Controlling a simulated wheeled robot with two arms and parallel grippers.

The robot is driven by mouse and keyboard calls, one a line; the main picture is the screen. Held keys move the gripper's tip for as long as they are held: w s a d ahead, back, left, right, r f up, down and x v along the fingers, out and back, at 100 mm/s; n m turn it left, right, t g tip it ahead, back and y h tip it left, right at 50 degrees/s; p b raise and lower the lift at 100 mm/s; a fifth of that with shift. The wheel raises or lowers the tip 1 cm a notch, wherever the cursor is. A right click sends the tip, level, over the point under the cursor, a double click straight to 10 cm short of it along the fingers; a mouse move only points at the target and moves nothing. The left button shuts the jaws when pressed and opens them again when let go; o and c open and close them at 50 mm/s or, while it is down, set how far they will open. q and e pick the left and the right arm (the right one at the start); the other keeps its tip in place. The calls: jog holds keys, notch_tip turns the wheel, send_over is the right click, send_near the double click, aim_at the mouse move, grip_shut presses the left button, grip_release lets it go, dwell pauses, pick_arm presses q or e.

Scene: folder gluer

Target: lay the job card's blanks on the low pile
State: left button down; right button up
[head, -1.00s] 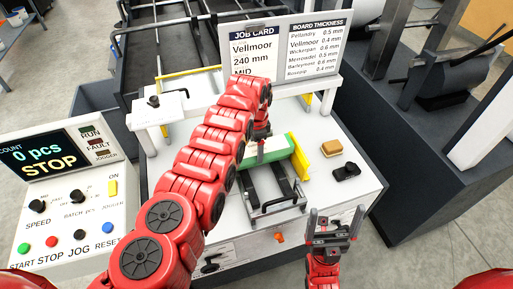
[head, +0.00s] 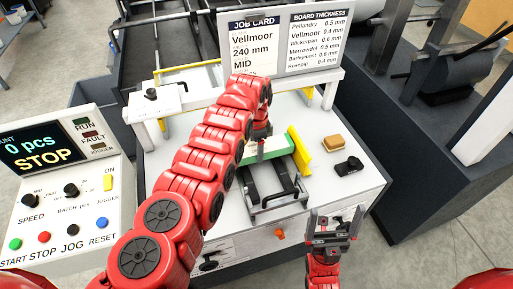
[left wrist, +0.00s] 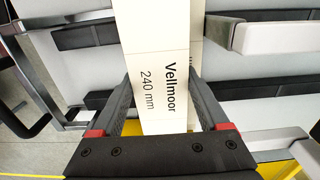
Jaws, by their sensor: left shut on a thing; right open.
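The job card (head: 256,48) stands at the back of the machine and reads Vellmoor, 240 mm, MID. My left gripper (head: 262,143) is over the machine's feed area, shut on a bundle of blanks (head: 272,151) with green and whitish faces. In the left wrist view the blanks (left wrist: 158,92) lie between the fingers (left wrist: 160,100), marked Vellmoor 240 mm. The bundle is partly hidden by my arm in the head view, and I cannot tell whether it touches what is beneath. My right gripper (head: 335,222) is open and empty at the front right. I cannot make out the low pile.
A dark metal rack (head: 273,188) sits below the bundle, with a yellow guide (head: 300,152) to its right. A tan block (head: 333,144) and a small black object (head: 349,166) lie on the white table's right side. A control console (head: 70,205) stands at left, showing STOP.

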pick_arm(q)
jog(key=shift+f+b, duration=0.35)
grip_release()
